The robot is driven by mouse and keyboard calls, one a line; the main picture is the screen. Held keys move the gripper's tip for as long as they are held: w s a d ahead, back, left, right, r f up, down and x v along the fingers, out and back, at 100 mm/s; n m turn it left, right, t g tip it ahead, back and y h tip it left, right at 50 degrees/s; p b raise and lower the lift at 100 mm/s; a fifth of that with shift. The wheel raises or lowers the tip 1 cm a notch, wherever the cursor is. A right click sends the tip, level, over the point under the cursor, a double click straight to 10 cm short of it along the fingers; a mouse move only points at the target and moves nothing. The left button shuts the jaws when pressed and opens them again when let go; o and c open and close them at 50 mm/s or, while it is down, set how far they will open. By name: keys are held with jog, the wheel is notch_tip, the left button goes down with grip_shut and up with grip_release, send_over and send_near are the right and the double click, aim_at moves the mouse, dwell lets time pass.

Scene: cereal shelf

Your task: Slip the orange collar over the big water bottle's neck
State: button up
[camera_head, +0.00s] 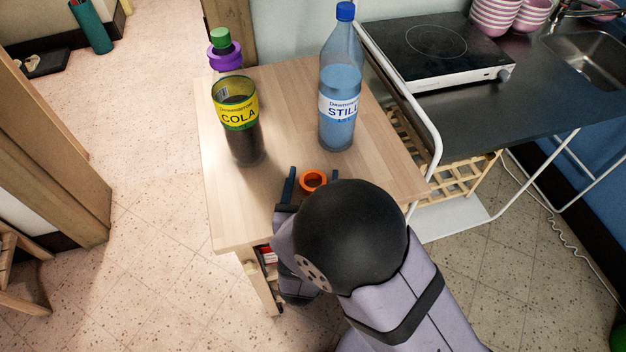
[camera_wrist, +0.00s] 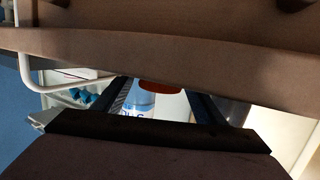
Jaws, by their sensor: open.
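The big water bottle (camera_head: 340,95) is clear with a blue cap and a "STILL" label. It stands upright on the wooden table, and part of it shows in the wrist view (camera_wrist: 143,100). The orange collar (camera_head: 313,189) is a small ring near the table's front edge, apart from the bottle. It also shows in the wrist view (camera_wrist: 160,87). My gripper (camera_head: 311,180) is open, low at the front edge, with its fingers on either side of the collar. Whether either finger touches the collar cannot be told. My wrist hides the area just in front.
A cola bottle (camera_head: 237,115) stands left of the water bottle, with a purple collar (camera_head: 225,57) around its neck. The tabletop (camera_head: 285,95) between the bottles is clear. A white rail (camera_head: 408,85) and a hob (camera_head: 435,50) are to the right.

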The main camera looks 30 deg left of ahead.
jog(key=c, duration=1.1)
jog(key=shift+r, duration=0.2)
jog(key=shift+r, duration=4.8)
jog(key=w+d+r+m+h+p, duration=0.1)
jog(key=w+d+r+h+p, duration=0.1)
jog(key=w+d+r+p, duration=0.5)
jog(key=w+d+r+m+t+h+p, duration=0.1)
jog(key=w+r+m+p, duration=0.3)
jog(key=r, duration=0.7)
jog(key=w+d+r+n+h+p, duration=0.15)
jog(key=w+d+r+p, duration=0.3)
jog(key=r+p, duration=0.45)
jog(key=w+a+r+n+y+p, duration=0.1)
jog(key=w+a+r+n+y, duration=0.2)
jog(key=r, duration=0.5)
jog(key=s+a+f+n+g+y, duration=0.2)
jog(key=s+a+n+y, duration=0.1)
jog(key=a, duration=0.8)
jog(key=shift+a+f+g+y, duration=0.2)
jog(key=shift+g+y, duration=0.2)
jog(key=shift+y, duration=0.45)
